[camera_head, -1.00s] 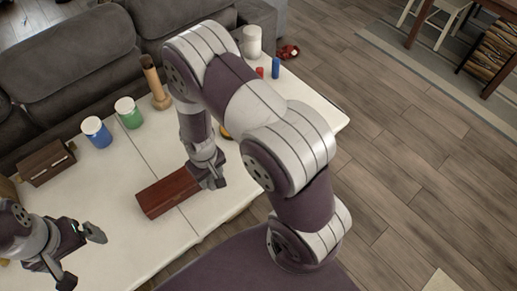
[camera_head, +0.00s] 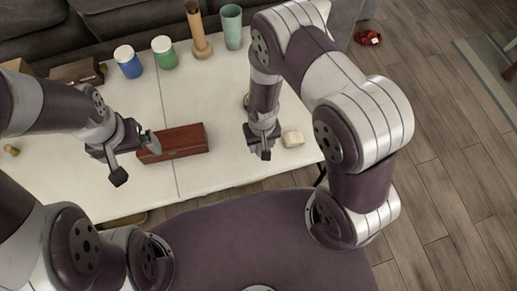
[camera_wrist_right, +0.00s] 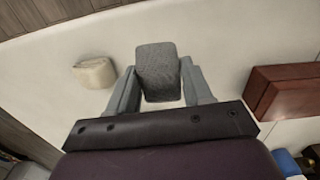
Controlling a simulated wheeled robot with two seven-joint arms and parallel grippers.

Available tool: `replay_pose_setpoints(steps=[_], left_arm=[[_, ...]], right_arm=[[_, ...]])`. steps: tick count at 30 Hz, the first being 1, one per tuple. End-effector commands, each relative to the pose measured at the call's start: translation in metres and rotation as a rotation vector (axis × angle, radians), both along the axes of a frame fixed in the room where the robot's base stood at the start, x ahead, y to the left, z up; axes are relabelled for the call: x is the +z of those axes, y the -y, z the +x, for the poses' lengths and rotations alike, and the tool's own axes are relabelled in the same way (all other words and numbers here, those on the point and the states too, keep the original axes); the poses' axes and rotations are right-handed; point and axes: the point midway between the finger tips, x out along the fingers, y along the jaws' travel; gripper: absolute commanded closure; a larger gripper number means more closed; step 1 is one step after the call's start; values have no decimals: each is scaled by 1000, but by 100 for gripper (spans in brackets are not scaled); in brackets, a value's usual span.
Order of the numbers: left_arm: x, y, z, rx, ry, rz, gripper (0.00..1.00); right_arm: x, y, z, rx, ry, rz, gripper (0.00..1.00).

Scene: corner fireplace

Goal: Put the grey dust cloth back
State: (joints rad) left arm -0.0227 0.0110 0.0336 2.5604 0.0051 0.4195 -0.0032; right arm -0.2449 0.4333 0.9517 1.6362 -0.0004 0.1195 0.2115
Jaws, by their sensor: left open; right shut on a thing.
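The grey dust cloth (camera_wrist_right: 157,72) shows in the right wrist view as a small folded grey block between the fingers of my right gripper (camera_wrist_right: 160,88), which is shut on it. In the head view my right gripper (camera_head: 262,152) points down over the white table, right of a reddish-brown wooden box (camera_head: 182,142); the cloth cannot be made out there. The box also shows at the right of the right wrist view (camera_wrist_right: 287,90), apart from the cloth. My left gripper (camera_head: 134,160) is open and empty at the box's left end; whether it touches the box is unclear.
A cream block (camera_head: 293,139) lies just right of my right gripper. Blue (camera_head: 128,62) and green (camera_head: 164,52) jars, a wooden bottle-shaped piece (camera_head: 198,32) and a teal cup (camera_head: 231,27) stand along the back of the white table (camera_head: 215,175). The table's front middle is clear.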

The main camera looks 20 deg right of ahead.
Motion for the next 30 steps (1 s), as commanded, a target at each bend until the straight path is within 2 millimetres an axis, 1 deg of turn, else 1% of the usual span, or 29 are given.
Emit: replay_pose_setpoints(steps=[1,4,6,8,12,14,16,19,23,24,26,27,30], left_arm=[[-20,0,0,0,1,0,0],[-27,0,0,0,1,0,0],[-30,0,0,0,1,0,0],[-37,0,0,0,1,0,0],[-65,0,0,0,1,0,0],[-68,0,0,0,1,0,0],[-63,0,0,0,1,0,0],[-61,0,0,0,1,0,0],[-64,0,0,0,1,0,0],[-64,0,0,0,1,0,0],[-63,0,0,0,1,0,0],[-63,0,0,0,1,0,0],[-63,0,0,0,1,0,0]], right_arm=[[-17,-3,11,0,2,0,78],[-20,-6,24,0,1,0,78],[-22,-7,28,0,0,0,78],[-29,-7,28,0,-1,0,78],[-59,-7,28,0,-1,0,78],[-62,-7,28,0,0,0,78],[-57,-7,29,0,0,0,78],[-56,-7,28,0,0,0,78],[-60,-7,28,0,-1,0,78],[-60,-7,28,0,-1,0,47],[-59,-7,28,0,-1,0,27],[-59,-7,28,0,-1,0,24],[-59,-7,28,0,-1,0,24]])
